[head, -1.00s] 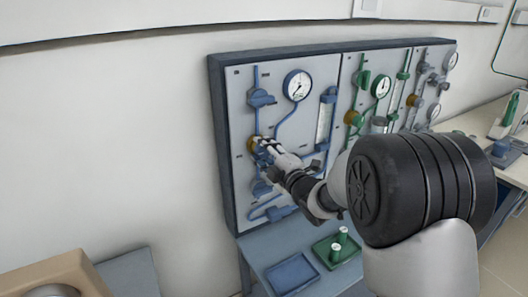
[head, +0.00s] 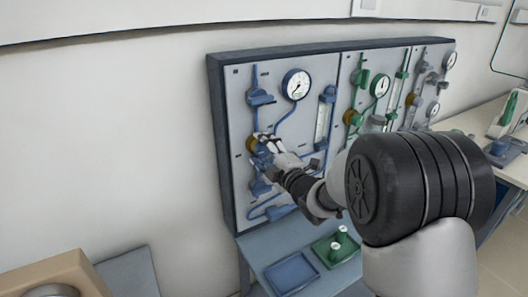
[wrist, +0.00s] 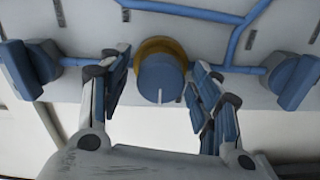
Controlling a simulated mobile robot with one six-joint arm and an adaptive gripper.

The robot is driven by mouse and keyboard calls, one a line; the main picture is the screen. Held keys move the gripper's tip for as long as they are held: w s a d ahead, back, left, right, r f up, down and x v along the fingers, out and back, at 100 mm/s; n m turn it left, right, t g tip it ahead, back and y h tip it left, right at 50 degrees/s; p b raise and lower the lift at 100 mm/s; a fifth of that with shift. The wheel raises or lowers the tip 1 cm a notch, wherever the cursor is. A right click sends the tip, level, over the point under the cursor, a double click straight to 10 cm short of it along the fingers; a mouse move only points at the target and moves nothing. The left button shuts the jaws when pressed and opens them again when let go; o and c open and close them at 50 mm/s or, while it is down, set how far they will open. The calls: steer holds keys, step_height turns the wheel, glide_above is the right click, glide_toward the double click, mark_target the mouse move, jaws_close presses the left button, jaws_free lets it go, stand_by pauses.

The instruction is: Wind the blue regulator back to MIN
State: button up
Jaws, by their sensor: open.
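The blue regulator knob (wrist: 158,80) shows in the wrist view, with a brass-yellow collar (wrist: 153,47) behind it. A pale line on its face points toward the bottom of the picture. My gripper (wrist: 162,82) is open, one finger on each side of the knob, with gaps showing on both sides. In the head view my gripper (head: 264,146) is at the left of the blue panel section, and it hides most of the knob. The brass collar (head: 251,144) shows beside the fingers. No MIN lettering is readable.
Blue valve handles flank the knob, left (wrist: 30,68) and right (wrist: 295,80) in the wrist view. A round gauge (head: 297,85) sits above right, with green fittings (head: 361,80) farther right. A blue tray (head: 291,273) and green tray (head: 337,249) lie below.

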steer(key=v, duration=1.2)
steer(key=s+d+r+m+g+h, duration=0.2)
steer(key=s+d+m+g+h, duration=0.2)
steer(key=s+d+m+h, duration=0.85)
steer(key=s+f+m+g+y, duration=0.2)
steer(key=s+m, duration=0.8)
steer(key=s, duration=1.1)
step_height(320, 180, down, 2)
steer(key=g, duration=0.4)
steer(key=shift+d, duration=0.2)
steer(key=shift+s+f+m+y, duration=0.1)
steer(key=shift+f+m+y, duration=0.05)
steer(key=shift+m+y, duration=0.1)
